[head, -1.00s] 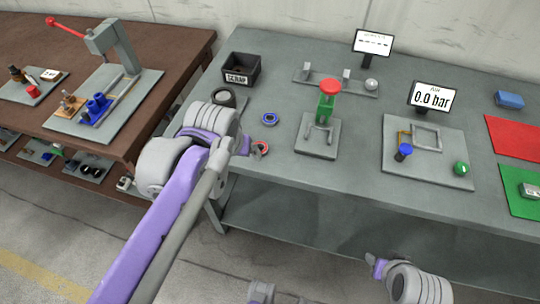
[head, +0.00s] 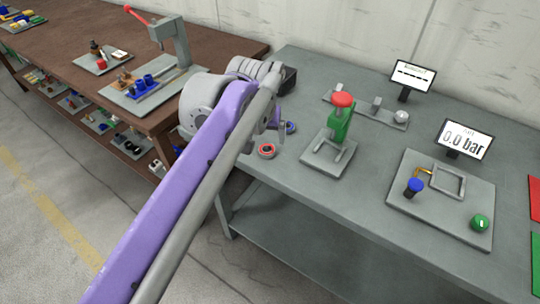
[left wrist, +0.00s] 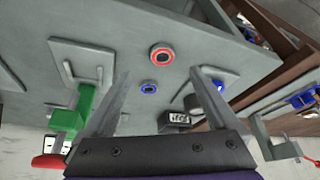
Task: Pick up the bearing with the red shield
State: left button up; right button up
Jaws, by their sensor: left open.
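The bearing with the red shield (head: 267,151) lies flat near the left end of the grey table, with a dark centre. In the left wrist view it also shows (left wrist: 162,53), beyond and between the fingertips. A bearing with a blue shield (head: 290,127) lies close behind it and also shows in the left wrist view (left wrist: 149,87). My left gripper (left wrist: 160,72) is open and empty, above the table and apart from both bearings. In the head view my left arm hides most of this gripper. My right gripper is not in view.
A green jack with a red top (head: 341,118) stands right of the bearings. A black scrap bin (left wrist: 174,121) is behind them, mostly hidden in the head view. A plate with a pressure display (head: 465,140) is further right. A brown bench (head: 75,62) adjoins at left.

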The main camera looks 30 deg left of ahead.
pick_arm(q)
send_near(267, 151)
jog(key=shift+s+d+f+b, duration=0.1)
jog(key=shift+f+b, duration=0.3)
jog(key=shift+f, duration=0.1)
jog(key=x, duration=0.2)
jog(key=b+x, duration=0.1)
jog(key=x, duration=0.2)
jog(key=shift+w+f, duration=0.15)
jog(key=shift+w, duration=0.2)
grip_shut()
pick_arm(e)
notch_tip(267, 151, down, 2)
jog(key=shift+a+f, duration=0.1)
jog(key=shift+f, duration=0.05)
